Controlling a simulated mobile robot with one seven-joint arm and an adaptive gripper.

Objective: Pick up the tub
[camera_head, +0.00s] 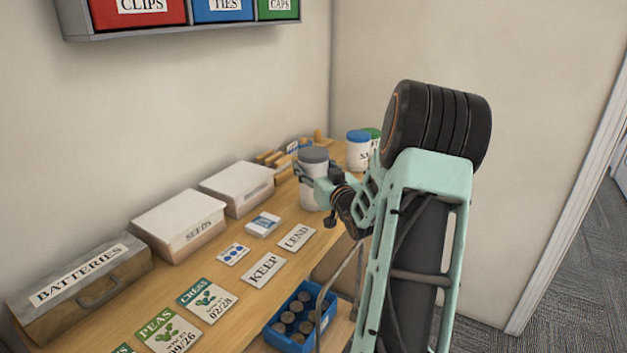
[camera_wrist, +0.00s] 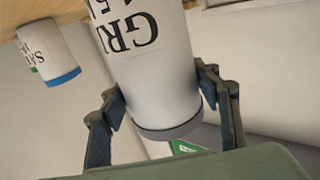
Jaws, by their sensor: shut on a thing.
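A white tub (camera_head: 312,190) with a grey lid is at the far part of the wooden table, upright. My gripper (camera_head: 317,178) reaches it from the right, with its fingers around the upper body below the lid. In the wrist view the tub (camera_wrist: 155,80) appears upside down, with part of a black "GRI" label showing. My gripper (camera_wrist: 163,92) has one finger on each side of it and is shut on it. I cannot tell whether the tub's base touches the table.
A blue-lidded tub (camera_head: 358,152) and a green-lidded tub (camera_head: 375,136) stand behind to the right. White boxes (camera_head: 180,225), a batteries case (camera_head: 80,290), cards (camera_head: 264,270) and seed packets (camera_head: 208,299) lie along the table (camera_head: 225,275). A blue crate (camera_head: 325,320) sits lower, at the front.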

